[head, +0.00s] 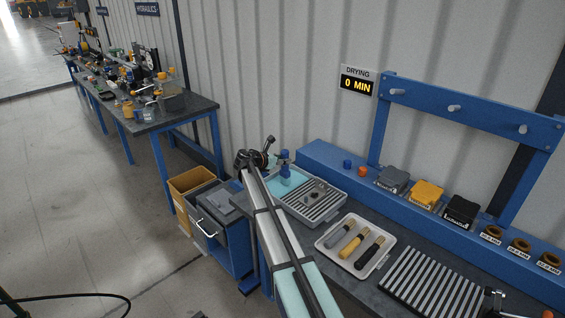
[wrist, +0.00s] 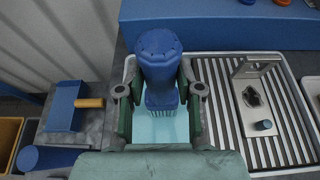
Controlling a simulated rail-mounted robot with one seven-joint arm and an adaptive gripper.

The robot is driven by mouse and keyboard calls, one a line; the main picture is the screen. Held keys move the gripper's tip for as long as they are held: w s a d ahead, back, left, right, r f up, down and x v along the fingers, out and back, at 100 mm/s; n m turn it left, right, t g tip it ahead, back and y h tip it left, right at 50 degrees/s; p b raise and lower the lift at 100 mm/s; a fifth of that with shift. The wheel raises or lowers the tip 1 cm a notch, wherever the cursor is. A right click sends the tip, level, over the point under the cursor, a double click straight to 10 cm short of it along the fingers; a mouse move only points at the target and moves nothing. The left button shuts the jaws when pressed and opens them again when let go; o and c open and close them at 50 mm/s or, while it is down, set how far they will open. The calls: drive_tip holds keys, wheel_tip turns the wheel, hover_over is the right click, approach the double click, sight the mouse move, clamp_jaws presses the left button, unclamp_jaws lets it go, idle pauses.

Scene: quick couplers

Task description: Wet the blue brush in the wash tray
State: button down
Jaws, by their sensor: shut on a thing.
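The blue brush (wrist: 160,60) is upright in my gripper (wrist: 160,95), with its pale bristles pointing down; it also shows in the head view (head: 285,165). My gripper (head: 272,160) is shut on it, a finger on either side. The wash tray (head: 318,217) has a pool of light teal liquid (wrist: 150,130) at its left and a ribbed grey drain area at its right. The brush is over the teal pool. I cannot tell whether the bristle tips touch the liquid.
A metal part with an opened flap (wrist: 257,95) lies on the ribbed area. A white tray (head: 330,251) holds grey, yellow and black-ended tools. A blue dustpan-like item (wrist: 65,105) lies at the left. A blue rail (head: 318,160) runs behind. The display (head: 357,84) reads "DRYING 0 MIN".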

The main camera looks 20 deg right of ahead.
sight(285, 150)
drive_tip(key=shift+r+p, duration=1.2)
drive_tip(key=shift+r, duration=1.1)
